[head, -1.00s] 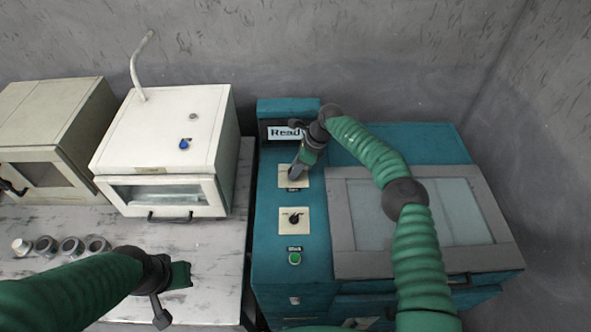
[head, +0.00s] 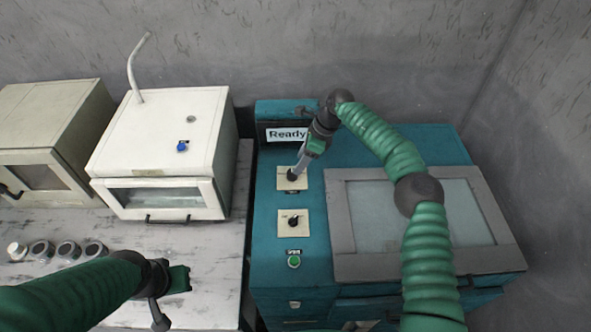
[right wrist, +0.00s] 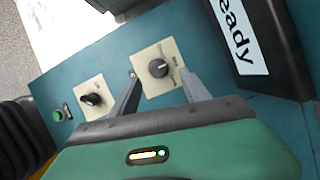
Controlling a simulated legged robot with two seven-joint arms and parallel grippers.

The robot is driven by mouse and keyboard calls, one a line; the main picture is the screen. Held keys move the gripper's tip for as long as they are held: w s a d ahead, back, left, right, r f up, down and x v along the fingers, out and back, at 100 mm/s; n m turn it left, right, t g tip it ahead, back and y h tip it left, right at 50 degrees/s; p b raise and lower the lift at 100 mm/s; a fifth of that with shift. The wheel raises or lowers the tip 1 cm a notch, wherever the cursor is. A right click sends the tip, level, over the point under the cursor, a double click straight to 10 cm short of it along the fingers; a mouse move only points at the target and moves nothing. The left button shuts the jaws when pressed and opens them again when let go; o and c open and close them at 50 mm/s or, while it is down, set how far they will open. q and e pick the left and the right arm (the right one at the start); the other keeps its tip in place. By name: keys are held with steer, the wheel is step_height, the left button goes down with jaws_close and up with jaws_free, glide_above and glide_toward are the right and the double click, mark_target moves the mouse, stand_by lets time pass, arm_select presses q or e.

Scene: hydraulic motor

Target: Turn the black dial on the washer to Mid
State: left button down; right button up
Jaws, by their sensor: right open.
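The teal washer (head: 272,225) stands on the right in the head view, with a "Ready" display (head: 287,134) at its back. It has two black dials on cream plates. The upper dial (right wrist: 158,68) sits between the fingers of my open right gripper (right wrist: 160,85) in the right wrist view; I cannot tell whether the fingers touch it. In the head view the right gripper (head: 296,172) largely covers that dial. The lower dial (head: 294,221) is free and shows in the right wrist view (right wrist: 92,99). The plate markings are too small to read. My left gripper (head: 172,290) is over the left table, its jaws unclear.
A green button (head: 294,261) sits below the dials. A grey-framed glass lid (head: 420,215) lies right of the panel. A white machine (head: 165,150) and a beige one (head: 45,130) stand on the table at left, with several metal rings (head: 67,251) in front.

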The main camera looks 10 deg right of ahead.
steer(key=v, duration=1.1)
